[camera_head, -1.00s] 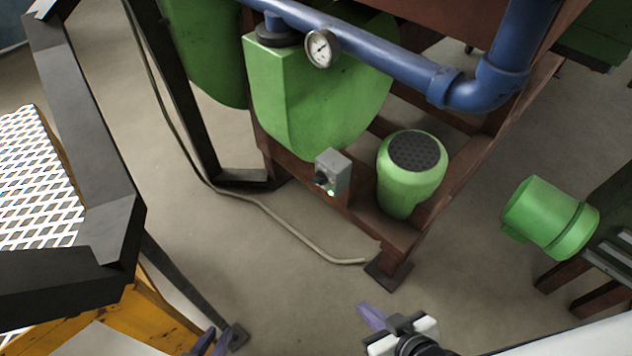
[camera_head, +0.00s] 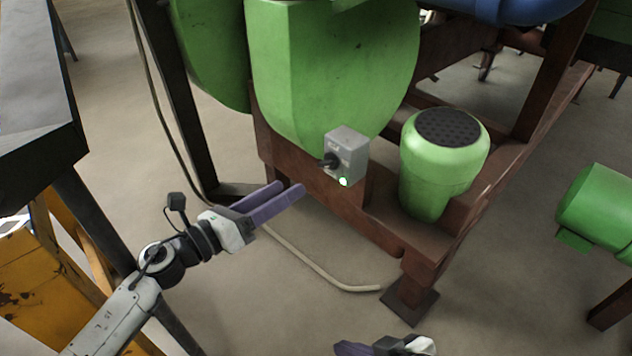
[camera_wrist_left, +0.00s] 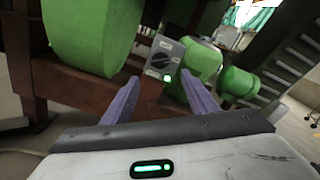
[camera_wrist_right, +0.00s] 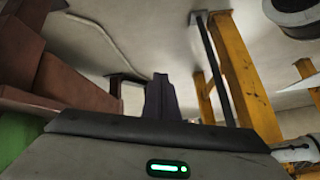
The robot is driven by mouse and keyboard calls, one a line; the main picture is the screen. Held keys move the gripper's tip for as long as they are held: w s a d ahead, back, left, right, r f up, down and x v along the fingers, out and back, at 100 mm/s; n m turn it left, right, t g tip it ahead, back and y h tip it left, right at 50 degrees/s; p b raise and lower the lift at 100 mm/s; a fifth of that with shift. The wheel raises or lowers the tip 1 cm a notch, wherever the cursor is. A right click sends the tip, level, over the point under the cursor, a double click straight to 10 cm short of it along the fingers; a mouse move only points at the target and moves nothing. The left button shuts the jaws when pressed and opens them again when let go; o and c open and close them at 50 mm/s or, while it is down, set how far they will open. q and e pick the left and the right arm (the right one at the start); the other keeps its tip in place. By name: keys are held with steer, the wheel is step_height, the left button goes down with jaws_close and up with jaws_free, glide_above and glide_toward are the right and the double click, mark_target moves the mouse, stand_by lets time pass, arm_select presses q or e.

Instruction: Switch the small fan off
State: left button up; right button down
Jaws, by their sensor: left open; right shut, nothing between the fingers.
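A small grey switch box (camera_head: 347,156) with a black rotary knob (camera_head: 328,161) and a lit green lamp (camera_head: 344,182) is fixed to the red-brown frame. In the left wrist view the box (camera_wrist_left: 163,58) shows between my fingertips, farther off, with the knob (camera_wrist_left: 164,60) turned at a slant. A green motor-like unit with a black perforated top (camera_head: 448,128) stands right of the box. My left gripper (camera_head: 290,189) is open and empty, left of and below the box, apart from it. My right gripper (camera_head: 345,349) is shut and empty at the bottom edge; its fingers (camera_wrist_right: 162,97) show together.
The red-brown frame (camera_head: 385,228) carries the green housing (camera_head: 325,75) above the box. A pale hose (camera_head: 320,270) lies on the floor below. Open floor lies in front of the frame.

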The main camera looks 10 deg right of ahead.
mark_target(323, 166)
arm_select(q)
steer(key=b+x, duration=0.2)
steer(key=x, duration=0.6)
steer(key=shift+w+d, duration=0.15)
steer(key=shift+d, duration=0.1)
steer(key=shift+w+d+r, duration=0.15)
steer(key=shift+w+d, duration=0.2)
steer(key=shift+d, duration=0.15)
arm_select(e)
steer(key=shift+w+a+r+t+y, duration=0.25)
steer(key=shift+a+r, duration=0.15)
steer(key=shift+r, duration=0.1)
steer(key=shift+w+a+r+t+y, duration=0.1)
steer(key=shift+a+r+t+y, duration=0.15)
steer(key=shift+a+r, duration=0.2)
